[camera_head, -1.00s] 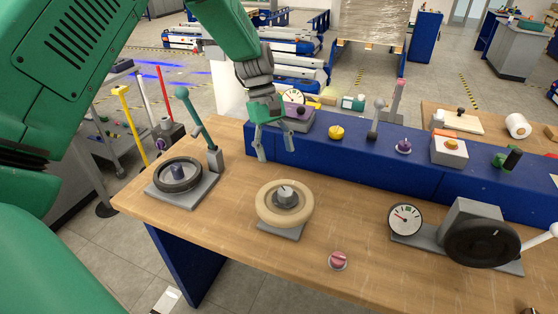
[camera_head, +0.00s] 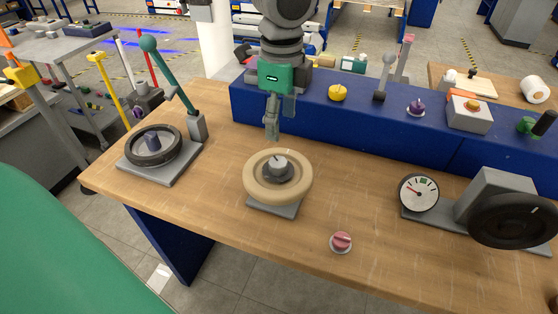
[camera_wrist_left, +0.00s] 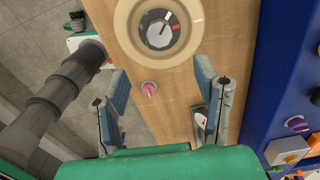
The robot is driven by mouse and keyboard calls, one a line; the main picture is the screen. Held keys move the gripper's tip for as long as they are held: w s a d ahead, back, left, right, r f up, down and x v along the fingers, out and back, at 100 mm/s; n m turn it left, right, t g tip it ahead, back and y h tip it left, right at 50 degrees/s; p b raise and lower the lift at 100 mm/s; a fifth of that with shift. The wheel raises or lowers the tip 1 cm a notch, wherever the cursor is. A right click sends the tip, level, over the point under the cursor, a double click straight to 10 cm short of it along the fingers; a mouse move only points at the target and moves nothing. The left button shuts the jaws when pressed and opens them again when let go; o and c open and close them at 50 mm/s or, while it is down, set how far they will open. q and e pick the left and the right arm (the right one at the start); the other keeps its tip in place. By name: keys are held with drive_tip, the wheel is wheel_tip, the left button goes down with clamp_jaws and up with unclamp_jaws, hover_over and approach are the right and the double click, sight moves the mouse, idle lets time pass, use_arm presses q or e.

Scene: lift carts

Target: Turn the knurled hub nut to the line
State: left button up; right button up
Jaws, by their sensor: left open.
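The grey hub nut (camera_head: 278,166) sits in the middle of a tan ring wheel (camera_head: 252,186) on a grey base plate on the bench. In the left wrist view the hub nut (camera_wrist_left: 159,30) shows near the top, with a white pointer mark on its face, a red mark near its edge and a white line on the tan ring to the right. My left gripper (camera_head: 272,132) points down just behind the wheel, above it and apart from it. In the left wrist view its two fingers (camera_wrist_left: 161,82) are spread and empty. My right gripper is not in view.
A dark handwheel (camera_head: 153,146) and a green-handled lever (camera_head: 170,75) stand left. A pink knob (camera_head: 341,242) lies in front right. A gauge (camera_head: 418,193) and black wheel (camera_head: 512,221) stand right. A blue shelf (camera_head: 350,117) with several knobs runs behind.

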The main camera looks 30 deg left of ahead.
use_arm(q)
hover_over(277, 161)
drive_tip(key=d, duration=0.1)
wheel_tip(277, 161, down, 6)
drive_tip(key=f, duration=0.1)
drive_tip(key=a+f, duration=0.1)
drive_tip(key=f, duration=0.1)
drive_tip(key=a+f, duration=0.1)
drive_tip(key=f, duration=0.1)
drive_tip(key=shift+f+b, duration=0.1)
drive_tip(key=shift+b, duration=0.3)
drive_tip(key=shift+d+f, duration=0.1)
drive_tip(key=shift+f, duration=0.1)
drive_tip(key=shift+w+d, duration=0.1)
drive_tip(key=shift+d, duration=0.65)
drive_tip(key=shift+d+r, duration=0.1)
drive_tip(key=shift+d, duration=0.05)
drive_tip(key=shift+c, duration=0.8)
drive_tip(key=c, duration=0.7)
drive_tip(key=shift+c, duration=1.4)
drive_tip(key=shift+a, duration=0.5)
